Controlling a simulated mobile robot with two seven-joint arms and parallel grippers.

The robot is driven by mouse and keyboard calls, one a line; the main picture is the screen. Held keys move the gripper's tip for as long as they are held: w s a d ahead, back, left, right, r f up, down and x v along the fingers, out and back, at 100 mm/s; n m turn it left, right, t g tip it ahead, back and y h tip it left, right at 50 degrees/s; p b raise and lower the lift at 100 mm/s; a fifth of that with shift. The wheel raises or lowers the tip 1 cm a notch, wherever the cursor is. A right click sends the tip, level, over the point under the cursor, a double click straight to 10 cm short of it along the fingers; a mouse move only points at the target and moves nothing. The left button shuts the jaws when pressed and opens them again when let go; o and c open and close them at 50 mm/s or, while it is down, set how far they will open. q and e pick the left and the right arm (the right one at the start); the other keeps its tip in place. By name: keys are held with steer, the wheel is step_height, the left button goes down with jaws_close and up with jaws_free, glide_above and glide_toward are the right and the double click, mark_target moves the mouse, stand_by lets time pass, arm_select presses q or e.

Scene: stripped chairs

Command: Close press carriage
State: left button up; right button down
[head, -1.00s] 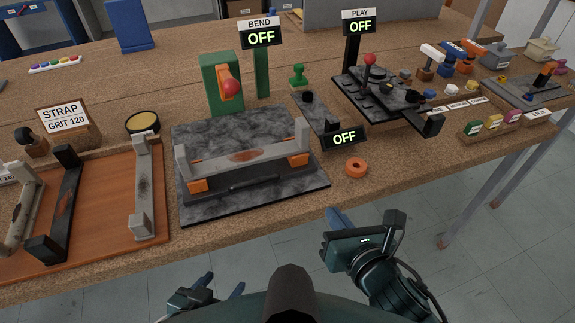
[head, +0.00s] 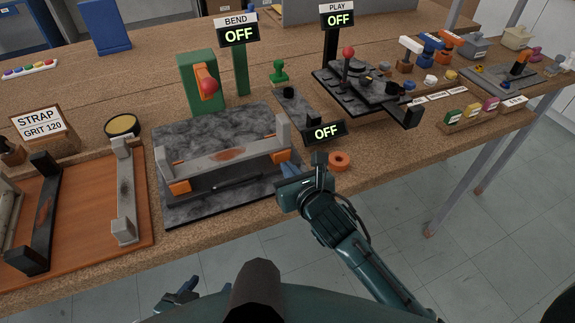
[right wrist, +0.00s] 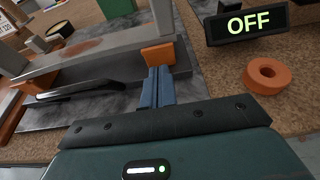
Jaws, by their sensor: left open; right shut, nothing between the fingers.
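I cannot tell which part is the carriage. My right gripper (head: 289,169) is shut and empty at the base's right edge; in the right wrist view its blue fingers (right wrist: 157,84) are beside the right orange block (right wrist: 158,53), contact unclear. My left gripper (head: 178,290) is open, low, off the bench.
An orange ring (head: 340,161) and an OFF display (head: 325,132) are close right of my right gripper. A brown tray (head: 85,215) with straps lies left. The PLAY fixture (head: 375,88) stands at right. Free floor is in front of the bench.

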arm_select(q)
steer(key=shift+f, duration=0.1)
arm_select(e)
steer(key=shift+w+a, duration=0.2)
steer(key=shift+w, duration=0.3)
arm_select(q)
steer(key=shift+s, duration=0.1)
arm_select(e)
steer(key=shift+w, duration=0.1)
